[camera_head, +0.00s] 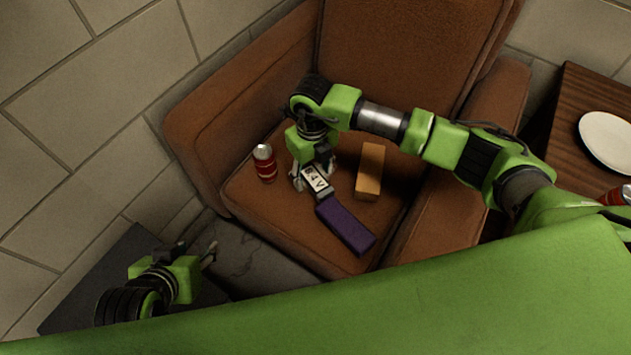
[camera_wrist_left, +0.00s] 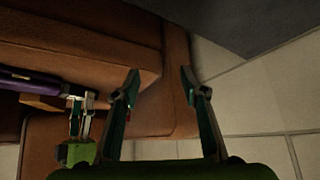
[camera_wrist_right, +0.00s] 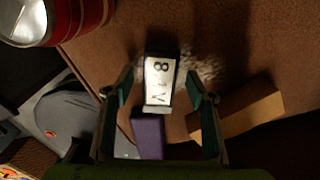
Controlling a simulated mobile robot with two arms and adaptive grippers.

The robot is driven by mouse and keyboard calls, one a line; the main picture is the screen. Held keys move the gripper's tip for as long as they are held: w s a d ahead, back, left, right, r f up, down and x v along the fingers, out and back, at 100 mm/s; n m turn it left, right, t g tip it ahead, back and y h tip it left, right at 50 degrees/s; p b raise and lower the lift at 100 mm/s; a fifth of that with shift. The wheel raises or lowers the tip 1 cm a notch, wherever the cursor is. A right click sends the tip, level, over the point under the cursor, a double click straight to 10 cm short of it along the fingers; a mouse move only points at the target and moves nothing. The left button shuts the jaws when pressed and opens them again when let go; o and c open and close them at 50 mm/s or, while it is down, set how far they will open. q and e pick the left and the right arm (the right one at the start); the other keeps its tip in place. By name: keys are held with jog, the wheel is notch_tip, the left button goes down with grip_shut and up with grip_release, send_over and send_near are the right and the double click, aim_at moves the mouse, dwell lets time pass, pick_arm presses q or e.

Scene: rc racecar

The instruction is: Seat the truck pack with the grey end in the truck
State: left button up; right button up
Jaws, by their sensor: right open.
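A long purple pack (camera_head: 345,225) lies on the brown armchair seat. A grey end with a white label reading 8.4V (camera_head: 316,179) is at its upper left; it also shows in the right wrist view (camera_wrist_right: 161,80). My right gripper (camera_head: 313,175) is open at this labelled end. In the right wrist view its fingers stand apart on either side of the label, with gaps. My left gripper (camera_head: 196,252) is open and empty, low in front of the armchair at the left; its spread fingers show in the left wrist view (camera_wrist_left: 160,85). I cannot make out the truck.
An orange block (camera_head: 369,172) lies on the seat to the right of the pack. A red can (camera_head: 265,163) stands to the left. The armchair's arms (camera_head: 205,115) border the seat. A wooden table (camera_head: 575,105) with a white plate (camera_head: 607,140) is at the right.

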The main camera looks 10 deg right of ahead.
jog(key=c, duration=1.3)
grip_shut()
jog(key=shift+r, duration=0.1)
